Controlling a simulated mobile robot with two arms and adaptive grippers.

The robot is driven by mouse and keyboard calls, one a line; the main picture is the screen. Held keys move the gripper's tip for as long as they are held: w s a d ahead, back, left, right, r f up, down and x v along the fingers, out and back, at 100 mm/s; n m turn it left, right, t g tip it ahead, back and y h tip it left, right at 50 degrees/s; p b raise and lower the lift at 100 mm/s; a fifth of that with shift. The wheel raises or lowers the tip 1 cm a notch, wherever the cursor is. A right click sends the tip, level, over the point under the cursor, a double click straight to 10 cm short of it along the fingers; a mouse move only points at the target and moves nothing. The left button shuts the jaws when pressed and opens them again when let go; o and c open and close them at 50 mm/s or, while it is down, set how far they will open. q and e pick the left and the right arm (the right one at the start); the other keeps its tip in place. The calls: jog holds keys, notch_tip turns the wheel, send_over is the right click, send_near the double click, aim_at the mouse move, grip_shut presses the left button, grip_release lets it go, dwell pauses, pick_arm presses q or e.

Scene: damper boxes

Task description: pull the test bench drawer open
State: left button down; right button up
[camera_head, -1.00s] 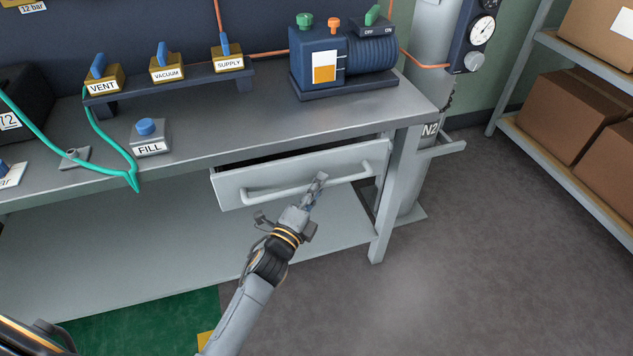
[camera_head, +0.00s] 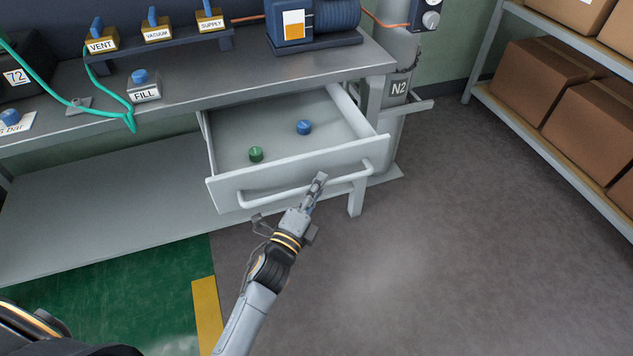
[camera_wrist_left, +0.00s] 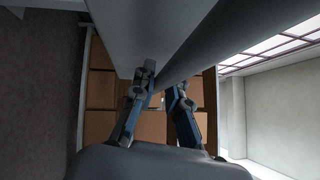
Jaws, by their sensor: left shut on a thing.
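The test bench drawer (camera_head: 227,193) hangs under the bench top and stands well open in the head view. Inside it lie a green cap-like piece (camera_head: 256,154) and a blue one (camera_head: 304,127). A long bar handle (camera_head: 270,199) runs along the drawer front. My left gripper (camera_head: 319,182) is shut on the handle, right of its middle. In the left wrist view its two fingers (camera_wrist_left: 160,92) reach up to the handle bar (camera_wrist_left: 195,52), beside the drawer front. The fingertips are partly hidden there. My right gripper is not in view.
The bench top (camera_head: 200,95) carries the FILL button (camera_head: 145,88), a valve row and a blue pump (camera_head: 305,22). A bench leg and the N2 cylinder (camera_head: 398,90) stand right of the drawer. Shelves with cardboard boxes (camera_head: 530,75) are at right. The floor (camera_head: 430,240) in front is clear.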

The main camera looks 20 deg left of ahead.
pick_arm(q)
jog(key=shift+s+d, duration=0.2)
jog(key=shift+s, duration=0.1)
jog(key=c, duration=1.3)
grip_release()
jog(key=shift+c, duration=0.2)
jog(key=v, duration=1.2)
jog(key=shift+f, duration=0.1)
